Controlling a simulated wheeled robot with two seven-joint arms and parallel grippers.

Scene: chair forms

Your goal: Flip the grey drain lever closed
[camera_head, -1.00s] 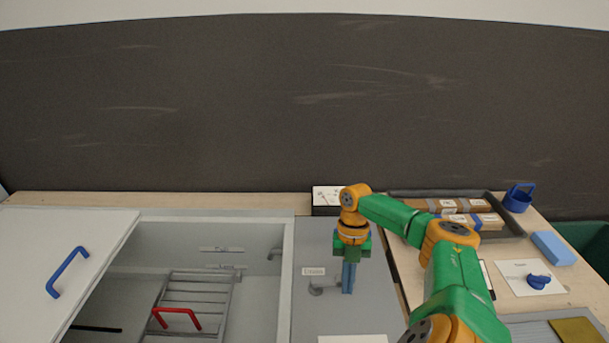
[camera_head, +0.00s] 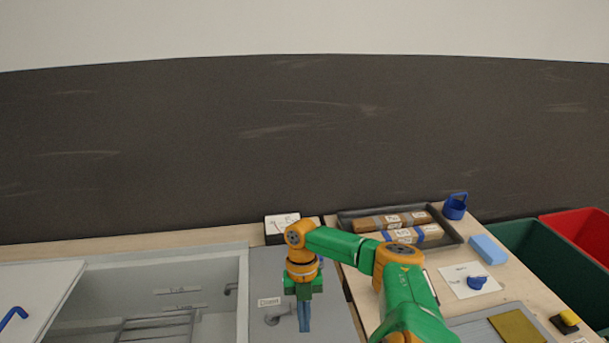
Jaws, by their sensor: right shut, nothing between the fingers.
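The grey drain lever (camera_head: 275,320) sits on the grey panel (camera_head: 265,291) right of the sink basin, just below a small white label (camera_head: 269,301). My right gripper (camera_head: 304,328) points down over the panel, just right of the lever. Its blue fingers are together and empty. From this view I cannot tell whether they touch the lever's right end. My left gripper is not in view.
The open basin (camera_head: 170,300) with a rack inside lies to the left. A dark tray (camera_head: 457,237) with wrapped brown packages stands behind my right arm. A blue block (camera_head: 488,249), a blue cup (camera_head: 455,207) and green and red bins (camera_head: 572,230) are at the right.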

